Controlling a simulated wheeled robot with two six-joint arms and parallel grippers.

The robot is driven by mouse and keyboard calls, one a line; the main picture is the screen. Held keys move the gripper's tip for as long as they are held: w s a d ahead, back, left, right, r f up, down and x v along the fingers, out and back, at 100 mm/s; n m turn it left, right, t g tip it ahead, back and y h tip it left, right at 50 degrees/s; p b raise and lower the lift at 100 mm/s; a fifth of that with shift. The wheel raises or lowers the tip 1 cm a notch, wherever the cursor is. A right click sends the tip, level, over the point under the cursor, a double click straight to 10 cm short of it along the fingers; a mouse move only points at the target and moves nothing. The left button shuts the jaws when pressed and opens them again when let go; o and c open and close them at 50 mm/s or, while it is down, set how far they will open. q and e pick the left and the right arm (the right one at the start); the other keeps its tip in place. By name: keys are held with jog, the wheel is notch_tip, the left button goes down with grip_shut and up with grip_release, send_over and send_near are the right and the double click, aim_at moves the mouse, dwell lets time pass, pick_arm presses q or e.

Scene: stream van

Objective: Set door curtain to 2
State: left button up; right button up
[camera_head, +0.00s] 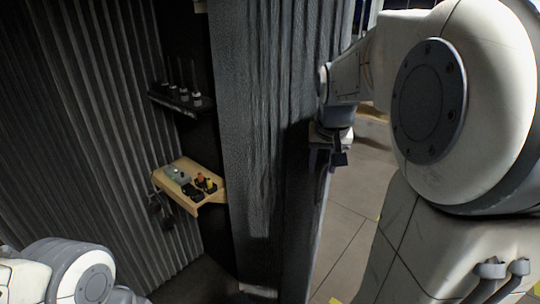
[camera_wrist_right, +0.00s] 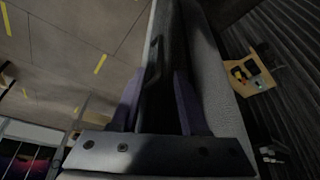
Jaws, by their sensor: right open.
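A grey, pleated curtain (camera_head: 262,110) hangs in the middle of the head view, its right edge facing a lit, tiled floor. My right gripper (camera_head: 328,152) is at that right edge, about halfway up. In the right wrist view its two purple-grey fingers (camera_wrist_right: 158,90) are apart, with the curtain's edge (camera_wrist_right: 205,60) and a thin dark handle-like bar (camera_wrist_right: 154,65) showing between and beyond them. I cannot tell whether the fingers touch either one. No number or marking for position 2 shows. My left gripper is out of view.
A wooden shelf (camera_head: 211,197) with small coloured items is fixed left of the curtain, below a dark rack (camera_head: 180,103) of upright pieces. Ribbed dark wall or curtain (camera_head: 95,130) fills the left. Tiled floor (camera_head: 340,235) with yellow marks lies open on the right.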

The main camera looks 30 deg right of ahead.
aim_at(319, 182)
jog(key=p+x, duration=0.1)
jog(key=x, duration=0.9)
jog(key=shift+f, duration=0.15)
grip_shut()
dwell(1.1)
